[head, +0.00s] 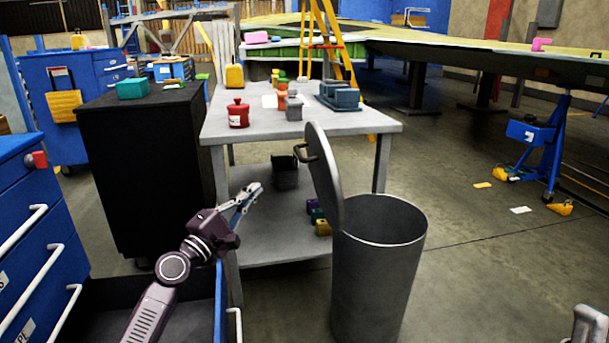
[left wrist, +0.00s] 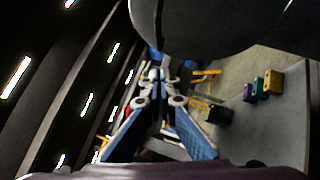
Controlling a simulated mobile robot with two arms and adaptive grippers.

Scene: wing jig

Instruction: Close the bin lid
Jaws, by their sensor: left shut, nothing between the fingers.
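The grey round bin (head: 380,275) stands on the floor right of the workbench, its mouth open. Its lid (head: 325,185) is raised nearly upright at the bin's left rim, with a dark handle (head: 303,152) on its left face. My left gripper (head: 256,190) is shut and empty, left of the lid and apart from it, in front of the bench's lower shelf. In the left wrist view its fingertips (left wrist: 158,76) meet. A large dark curved surface fills the top of that view; I cannot tell whether it is lid or bin. My right gripper cannot be made out.
The grey workbench (head: 375,122) carries a red can (head: 238,114) and several small items. Its lower shelf (head: 262,235) holds small coloured boxes. A black cabinet (head: 145,180) and blue drawers (head: 35,240) stand left. An unclear grey piece shows bottom right.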

